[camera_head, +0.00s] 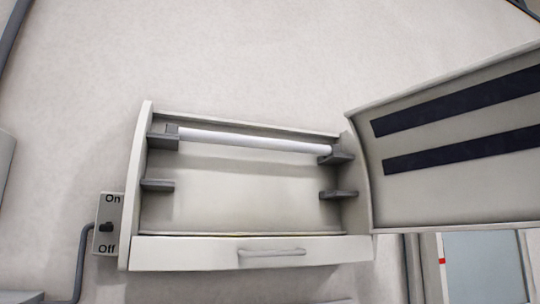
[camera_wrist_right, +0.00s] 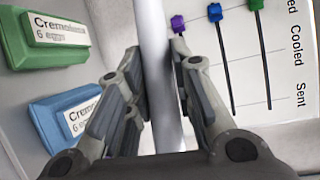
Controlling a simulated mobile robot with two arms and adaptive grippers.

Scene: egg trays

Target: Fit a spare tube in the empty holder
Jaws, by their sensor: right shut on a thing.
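In the head view, an open wall cabinet (camera_head: 255,252) holds one white tube (camera_head: 255,140) between its upper pair of grey holders. The lower pair is empty, with a left holder (camera_head: 158,185) and a right holder (camera_head: 338,195). In the right wrist view, my right gripper (camera_wrist_right: 157,62) is shut on another white tube (camera_wrist_right: 154,28), which runs lengthwise between its fingers. The ends of this tube are out of view. Neither gripper shows in the head view.
The cabinet's door (camera_head: 450,205) is swung open to the right. An On/Off switch box (camera_head: 107,222) sits at its left. The right wrist view shows a green egg box (camera_wrist_right: 45,40), a blue egg box (camera_wrist_right: 72,120) and a board (camera_wrist_right: 280,85) with coloured sliders.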

